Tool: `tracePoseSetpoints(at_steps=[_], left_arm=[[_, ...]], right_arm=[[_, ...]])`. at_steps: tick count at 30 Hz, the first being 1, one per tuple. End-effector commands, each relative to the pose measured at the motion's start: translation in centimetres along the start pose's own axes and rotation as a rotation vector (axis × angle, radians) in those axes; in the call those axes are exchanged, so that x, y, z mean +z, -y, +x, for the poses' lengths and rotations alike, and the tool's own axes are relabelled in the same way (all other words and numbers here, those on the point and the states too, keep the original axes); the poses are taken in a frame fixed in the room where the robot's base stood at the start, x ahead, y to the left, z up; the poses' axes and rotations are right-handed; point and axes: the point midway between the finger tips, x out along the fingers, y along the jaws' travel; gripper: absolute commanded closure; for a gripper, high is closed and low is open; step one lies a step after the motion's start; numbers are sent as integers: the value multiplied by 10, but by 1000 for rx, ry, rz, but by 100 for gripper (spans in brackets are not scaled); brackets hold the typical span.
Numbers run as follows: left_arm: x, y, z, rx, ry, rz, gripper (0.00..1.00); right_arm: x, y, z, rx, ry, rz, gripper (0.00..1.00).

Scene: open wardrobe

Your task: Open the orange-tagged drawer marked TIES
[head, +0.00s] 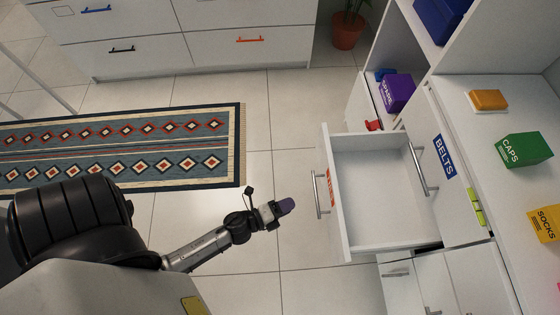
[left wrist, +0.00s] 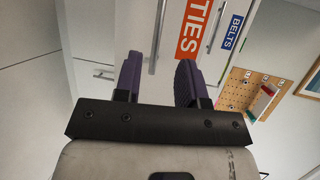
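The TIES drawer (head: 388,195) is pulled well out of the white wardrobe unit in the head view, and its inside looks empty. Its front carries an orange tag (head: 330,187), which reads TIES in the left wrist view (left wrist: 194,28). The drawer's vertical bar handle (head: 317,195) also shows in the left wrist view (left wrist: 158,35). My left gripper (head: 287,206) is in front of the handle, with a small gap between them. In the left wrist view its two purple fingers (left wrist: 158,65) are apart with nothing between them, and the handle lies ahead. My right gripper is not in view.
The BELTS front (head: 444,157) with its own handle is to the right of the open drawer. A purple box (head: 396,92), a green CAPS box (head: 523,150) and a yellow SOCKS box (head: 547,222) stand on shelves. The tiled floor left of the drawer is clear up to a patterned rug (head: 110,150).

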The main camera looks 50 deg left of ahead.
Motion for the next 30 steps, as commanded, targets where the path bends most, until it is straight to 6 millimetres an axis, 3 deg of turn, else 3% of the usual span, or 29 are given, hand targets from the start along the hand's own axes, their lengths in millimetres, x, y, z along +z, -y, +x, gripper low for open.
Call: tracePoseSetpoints(at_steps=[9,30], left_arm=[[0,0,-21,0,0,0,63],[0,0,-21,0,0,1,63]], right_arm=[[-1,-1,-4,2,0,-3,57],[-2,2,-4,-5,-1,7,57]])
